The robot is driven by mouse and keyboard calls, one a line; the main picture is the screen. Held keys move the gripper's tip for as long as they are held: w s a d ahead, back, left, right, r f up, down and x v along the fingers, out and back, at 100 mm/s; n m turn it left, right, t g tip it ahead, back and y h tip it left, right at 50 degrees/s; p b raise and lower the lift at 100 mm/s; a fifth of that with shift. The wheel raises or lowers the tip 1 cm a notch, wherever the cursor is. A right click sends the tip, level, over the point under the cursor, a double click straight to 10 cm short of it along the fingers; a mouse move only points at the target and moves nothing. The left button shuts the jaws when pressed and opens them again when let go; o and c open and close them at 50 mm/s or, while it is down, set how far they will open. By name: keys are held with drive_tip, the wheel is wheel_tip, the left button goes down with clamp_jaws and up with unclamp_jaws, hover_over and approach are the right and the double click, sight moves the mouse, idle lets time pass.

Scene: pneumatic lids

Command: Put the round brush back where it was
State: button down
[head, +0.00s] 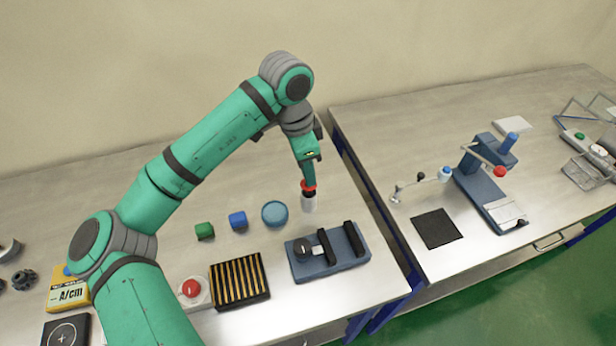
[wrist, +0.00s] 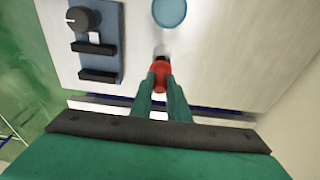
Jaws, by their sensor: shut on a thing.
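The round brush (head: 309,201) has a red upper part and a pale lower part in the head view. My gripper (head: 308,182) is shut on its red part from above, and the brush hangs upright below the fingers. In the wrist view the red part of the brush (wrist: 160,74) sits between the two green fingertips of my gripper (wrist: 161,83), with a dark end beyond it. I cannot tell whether the brush's lower end touches the table. A blue round dish (head: 275,214) lies to the left of the brush; it also shows in the wrist view (wrist: 170,12).
A blue-grey fixture (head: 327,267) with black bars and a knob stands in front of the brush. A blue block (head: 238,220), a green block (head: 204,231), a black-and-gold slatted block (head: 240,280) and a red button (head: 191,288) are further left. A gap separates the right table (head: 420,265).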

drive_tip(key=shift+w+f, duration=0.1)
drive_tip(key=shift+f, duration=1.1)
drive_tip(key=shift+f, duration=0.45)
drive_tip(key=c, duration=1.7)
unclamp_jaws()
drive_tip(key=r, duration=0.4)
drive_tip(key=a+r, duration=0.1)
drive_tip(key=r, duration=0.7)
drive_tip(key=shift+s+a+r, duration=0.25)
drive_tip(key=shift+a+r, duration=0.05)
drive_tip(key=shift+r, duration=0.1)
drive_tip(key=shift+w, duration=0.1)
